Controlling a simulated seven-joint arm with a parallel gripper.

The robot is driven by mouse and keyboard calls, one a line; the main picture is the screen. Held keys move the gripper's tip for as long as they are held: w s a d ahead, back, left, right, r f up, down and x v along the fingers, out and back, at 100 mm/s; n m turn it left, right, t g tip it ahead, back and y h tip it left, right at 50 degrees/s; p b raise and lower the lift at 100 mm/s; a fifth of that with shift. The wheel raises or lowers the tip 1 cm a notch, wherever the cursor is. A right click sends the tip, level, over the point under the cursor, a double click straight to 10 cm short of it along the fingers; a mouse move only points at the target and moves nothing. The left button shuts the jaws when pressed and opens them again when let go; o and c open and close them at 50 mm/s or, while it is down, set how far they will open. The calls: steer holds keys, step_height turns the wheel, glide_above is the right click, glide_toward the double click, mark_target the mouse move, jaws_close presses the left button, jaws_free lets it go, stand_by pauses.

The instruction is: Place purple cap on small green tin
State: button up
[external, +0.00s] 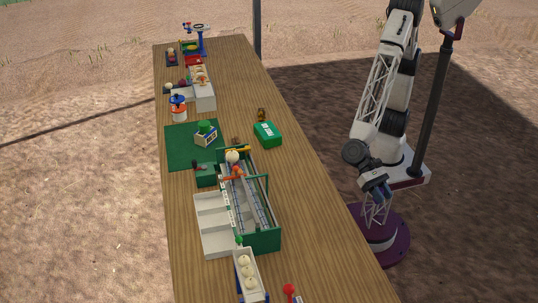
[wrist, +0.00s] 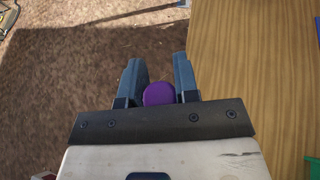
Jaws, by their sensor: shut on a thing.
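My gripper (wrist: 158,68) is shut on a purple cap (wrist: 159,94), which sits between the two blue-grey fingers in the wrist view. In the external view my gripper (external: 376,191) hangs to the right of the table, near my base and clear of the tabletop; the cap cannot be made out there. A green box-shaped container with a white mark (external: 267,133) lies on the table near its right edge. It may be the small green tin, but I cannot tell for sure. A green piece (wrist: 313,166) shows at the lower right of the wrist view.
The long wooden table (external: 310,190) has a green-framed conveyor (external: 262,238), white trays (external: 212,225) and a green mat (external: 180,150) with a small box (external: 206,137). Figures and small items stand at the far end. The table's right side strip is mostly bare.

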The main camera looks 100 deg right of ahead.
steer(key=w+d+m+t, duration=0.6)
steer(key=w+d+t, duration=0.1)
steer(key=w+d, duration=2.55)
steer(key=w+d+m+t+h, duration=0.2)
steer(key=d+m+t, duration=0.1)
steer(key=d, duration=2.1)
steer(key=w+d+m+t+h, duration=0.1)
steer(key=w+d+m+t, duration=0.15)
steer(key=d, duration=2.05)
step_height(320, 180, down, 5)
steer(key=shift+f, duration=0.1)
steer(key=w+d, duration=0.1)
steer(key=w, duration=0.4)
steer(key=w+d+f, duration=0.1)
steer(key=w, duration=0.4)
steer(key=w+d, duration=0.1)
steer(key=w, duration=0.4)
steer(key=shift+w+d+f, duration=0.2)
steer(key=shift+w, duration=0.1)
